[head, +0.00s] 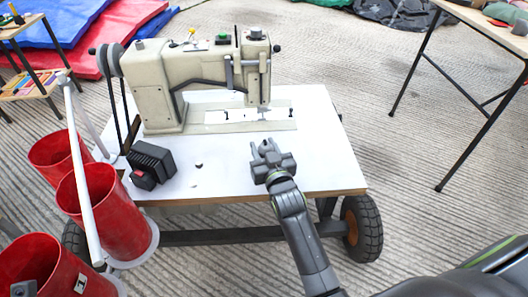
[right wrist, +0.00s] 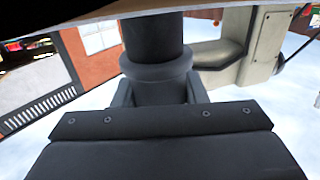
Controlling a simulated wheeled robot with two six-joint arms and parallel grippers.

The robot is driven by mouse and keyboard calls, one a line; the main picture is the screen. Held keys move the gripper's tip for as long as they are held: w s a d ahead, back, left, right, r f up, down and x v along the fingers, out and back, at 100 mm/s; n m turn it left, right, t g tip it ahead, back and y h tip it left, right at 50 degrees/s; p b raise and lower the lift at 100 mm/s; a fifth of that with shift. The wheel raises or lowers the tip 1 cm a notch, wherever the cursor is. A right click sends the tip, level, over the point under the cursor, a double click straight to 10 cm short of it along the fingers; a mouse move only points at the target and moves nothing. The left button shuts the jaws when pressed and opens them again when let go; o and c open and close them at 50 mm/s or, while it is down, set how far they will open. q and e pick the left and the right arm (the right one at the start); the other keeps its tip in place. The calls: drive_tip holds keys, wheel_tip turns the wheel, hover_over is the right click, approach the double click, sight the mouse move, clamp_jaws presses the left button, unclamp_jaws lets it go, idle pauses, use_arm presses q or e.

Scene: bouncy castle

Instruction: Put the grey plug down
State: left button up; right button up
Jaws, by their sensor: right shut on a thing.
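My right gripper (head: 268,152) is over the front right part of the white sewing table (head: 325,170), in front of the sewing machine. In the right wrist view my right gripper (right wrist: 158,92) is shut on the grey plug (right wrist: 155,45), a dark grey round body with a wider collar, gripped near that collar. In the head view the plug is too small and too like the gripper in colour to tell apart. Whether it touches the tabletop, I cannot tell. My left gripper is not in view.
A beige sewing machine (head: 200,75) stands on the back of the table. A black box with a red switch (head: 152,163) is at its front left. Red buckets (head: 90,195) on a white rail stand to the left. The tabletop's front middle is mostly clear.

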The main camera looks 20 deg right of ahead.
drive_tip(key=shift+r, duration=0.1)
drive_tip(key=shift+f, duration=0.2)
drive_tip(key=o, duration=1.1)
drive_tip(key=shift+r, duration=0.1)
